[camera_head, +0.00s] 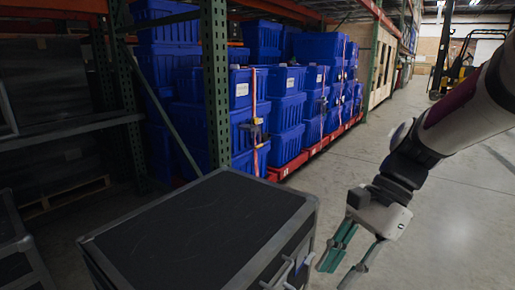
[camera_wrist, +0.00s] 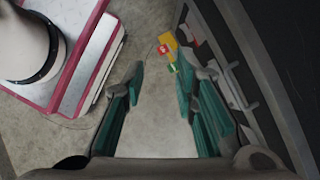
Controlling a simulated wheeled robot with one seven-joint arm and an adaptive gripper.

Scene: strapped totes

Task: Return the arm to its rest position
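My arm reaches in from the right side of the head view, and my gripper (camera_head: 338,268) hangs low, pointing down to the left. Its green fingers are spread apart with nothing between them. In the wrist view my gripper (camera_wrist: 160,70) is also open and empty, with bare concrete floor between the fingers. It is just right of the black case (camera_head: 200,225) with grey metal edges, apart from it as far as I can tell. The side of the case (camera_wrist: 235,75) and its handles show at the right of the wrist view.
Blue strapped totes (camera_head: 285,80) stand stacked on a red rack base behind the case. A green rack post (camera_head: 216,85) rises in front of them. Small orange, red and green tags (camera_wrist: 168,50) show beside the case. Open floor (camera_head: 450,200) lies right; a yellow forklift (camera_head: 455,70) stands far back.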

